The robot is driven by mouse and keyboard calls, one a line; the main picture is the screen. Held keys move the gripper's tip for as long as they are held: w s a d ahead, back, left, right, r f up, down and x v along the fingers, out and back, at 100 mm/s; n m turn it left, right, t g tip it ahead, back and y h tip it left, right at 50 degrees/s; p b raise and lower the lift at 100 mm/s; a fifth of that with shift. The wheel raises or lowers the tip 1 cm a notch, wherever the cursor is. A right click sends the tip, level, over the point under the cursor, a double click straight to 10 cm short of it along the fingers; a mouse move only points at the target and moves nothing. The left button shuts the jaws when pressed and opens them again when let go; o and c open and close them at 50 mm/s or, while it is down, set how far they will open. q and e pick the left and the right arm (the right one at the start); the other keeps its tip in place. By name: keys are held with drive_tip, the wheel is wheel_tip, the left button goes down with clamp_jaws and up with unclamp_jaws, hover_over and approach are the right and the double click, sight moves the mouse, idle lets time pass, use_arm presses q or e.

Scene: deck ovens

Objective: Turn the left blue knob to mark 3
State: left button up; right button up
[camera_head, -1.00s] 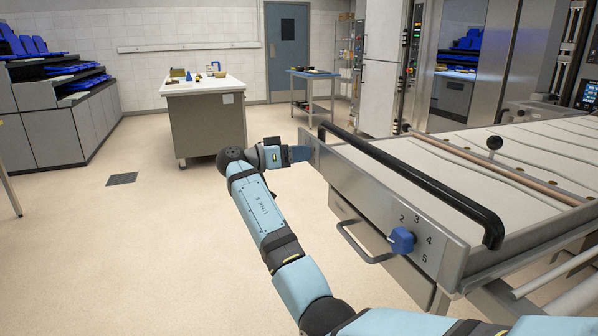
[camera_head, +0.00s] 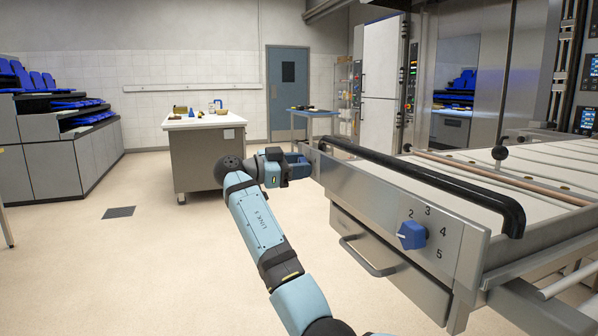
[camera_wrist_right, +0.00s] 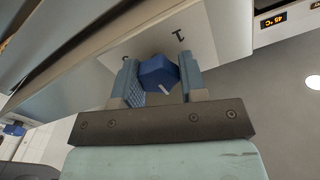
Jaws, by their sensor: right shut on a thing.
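My right gripper (camera_head: 300,165) is at the far left end of the steel front panel (camera_head: 375,195) in the head view. The wrist view shows a blue knob (camera_wrist_right: 158,72) between the fingers of the right gripper (camera_wrist_right: 158,78), which are shut on it. A white pointer line shows on the knob's near face. A numeral 1 is printed on the panel beside it; another mark at the left is too blurred to read. In the head view this knob is hidden. A second blue knob (camera_head: 412,235), with numerals 2 to 5 around it, is free further right. My left gripper is not in view.
A black bar handle (camera_head: 430,182) runs along the panel's top edge. A steel drawer handle (camera_head: 368,258) juts out below. A white-topped table (camera_head: 205,122) stands behind at the left. The floor left of my arm is clear.

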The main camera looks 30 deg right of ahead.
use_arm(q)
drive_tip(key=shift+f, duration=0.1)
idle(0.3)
use_arm(e)
drive_tip(key=o, duration=0.9)
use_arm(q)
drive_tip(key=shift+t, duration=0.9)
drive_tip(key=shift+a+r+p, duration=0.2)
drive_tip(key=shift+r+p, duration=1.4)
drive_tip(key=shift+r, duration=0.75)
use_arm(e)
drive_tip(key=shift+v, duration=6.9)
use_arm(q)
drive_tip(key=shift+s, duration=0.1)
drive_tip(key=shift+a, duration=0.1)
use_arm(e)
drive_tip(key=shift+w, duration=0.1)
